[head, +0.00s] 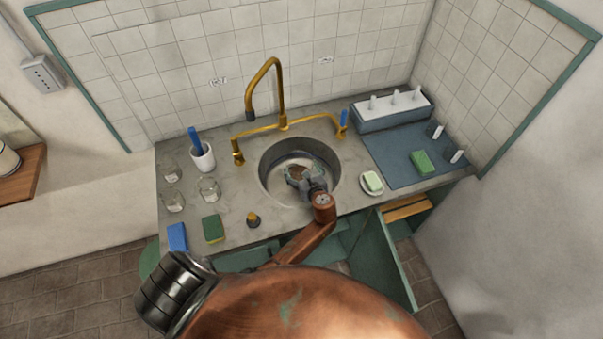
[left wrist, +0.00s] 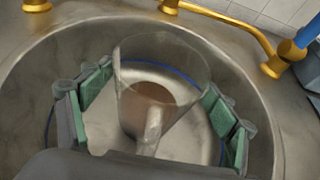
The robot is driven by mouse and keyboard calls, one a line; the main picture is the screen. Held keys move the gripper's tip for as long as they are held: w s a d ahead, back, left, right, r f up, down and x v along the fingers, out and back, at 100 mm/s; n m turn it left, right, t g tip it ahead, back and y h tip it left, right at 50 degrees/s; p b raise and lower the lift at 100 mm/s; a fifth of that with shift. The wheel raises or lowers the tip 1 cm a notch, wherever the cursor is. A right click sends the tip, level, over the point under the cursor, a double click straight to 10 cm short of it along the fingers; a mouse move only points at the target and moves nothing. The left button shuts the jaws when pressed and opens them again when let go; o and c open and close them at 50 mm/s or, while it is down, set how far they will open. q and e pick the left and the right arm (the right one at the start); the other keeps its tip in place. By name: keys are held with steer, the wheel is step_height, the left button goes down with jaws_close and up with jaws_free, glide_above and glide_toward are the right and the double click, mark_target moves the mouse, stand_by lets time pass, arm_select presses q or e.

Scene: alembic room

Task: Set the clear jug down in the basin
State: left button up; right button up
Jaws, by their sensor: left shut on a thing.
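The clear jug (left wrist: 165,65) is a see-through vessel with a brownish patch showing in its lower part. My left gripper (left wrist: 157,88) is shut on the jug, with green pads on either side of it. The jug appears upright or slightly tilted, inside the outline of the round metal basin (left wrist: 45,85). In the head view my left gripper (head: 305,179) reaches into the basin (head: 270,172) and mostly hides the jug. I cannot tell whether the jug's base touches the basin floor. My right gripper is not in view.
A gold tap (head: 262,85) arches behind the basin. Glass jars (head: 209,189) and a white cup (head: 202,157) stand left of it. Sponges (head: 213,228) lie at the front left. A soap dish (head: 371,184), blue mat (head: 395,160) and rack (head: 392,112) are on the right.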

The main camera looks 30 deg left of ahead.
arm_select(q)
steer(key=shift+w+f, duration=0.1)
steer(key=shift+f, duration=1.05)
steer(key=o, duration=2.1)
steer(key=shift+f, duration=0.2)
steer(key=shift+o, duration=0.2)
steer(key=v, duration=1.2)
steer(key=shift+r, duration=0.2)
